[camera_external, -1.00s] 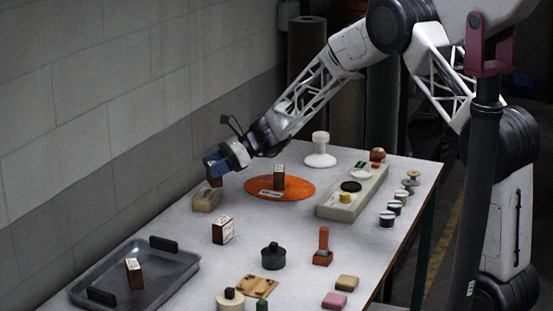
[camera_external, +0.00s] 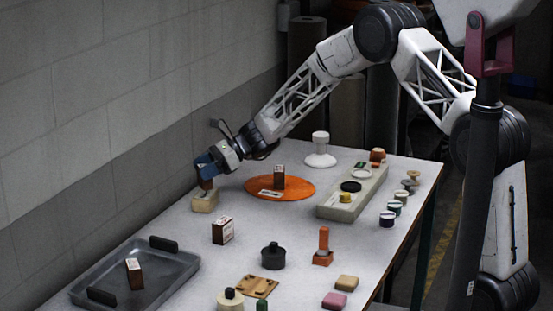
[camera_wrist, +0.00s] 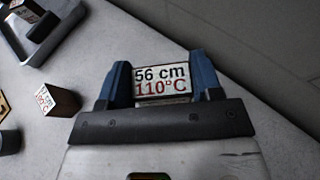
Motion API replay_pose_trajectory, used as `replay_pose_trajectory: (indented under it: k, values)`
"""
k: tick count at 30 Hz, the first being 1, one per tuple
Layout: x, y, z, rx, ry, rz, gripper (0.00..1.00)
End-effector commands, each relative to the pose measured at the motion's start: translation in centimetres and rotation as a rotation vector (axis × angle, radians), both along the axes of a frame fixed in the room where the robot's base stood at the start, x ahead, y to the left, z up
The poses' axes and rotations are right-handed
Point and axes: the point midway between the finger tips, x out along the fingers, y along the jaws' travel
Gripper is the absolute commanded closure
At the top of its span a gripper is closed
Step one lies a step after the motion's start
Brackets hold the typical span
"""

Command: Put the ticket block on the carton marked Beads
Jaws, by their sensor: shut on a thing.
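The ticket block (camera_wrist: 162,80) is between my blue fingers in the wrist view. Its pale face reads "56 cm" in black and "110°C" in red. My gripper (camera_external: 205,169) is shut on it at the far left of the table in the external view. The dark brown side of the block (camera_external: 206,184) shows below the fingers, upright, right above a tan box-like block (camera_external: 204,202). The two look touching or nearly so; I cannot tell which. No "Beads" marking is readable in either view, so I cannot tell whether the tan block is that carton.
Similar labelled brown blocks stand on the orange disc (camera_external: 300,187), on the open table (camera_external: 222,232) and in the grey tray (camera_external: 170,282). A long pale stand (camera_external: 335,211) and small stamps and pots fill the right and front. A wall runs along the left.

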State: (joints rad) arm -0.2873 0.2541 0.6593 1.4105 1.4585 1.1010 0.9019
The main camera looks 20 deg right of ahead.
Motion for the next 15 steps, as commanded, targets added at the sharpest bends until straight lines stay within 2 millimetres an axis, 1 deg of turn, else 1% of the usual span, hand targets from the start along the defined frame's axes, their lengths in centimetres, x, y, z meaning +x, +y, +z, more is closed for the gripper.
replay_pose_trajectory:
  k: [3,6,15]
  values:
    - [0.0,0.0,-1.2,0.000,0.001,0.000,0.65]
    - [0.0,0.0,-1.8,0.000,0.000,0.000,0.65]
    - [0.0,0.0,-1.9,0.000,0.000,0.000,0.65]
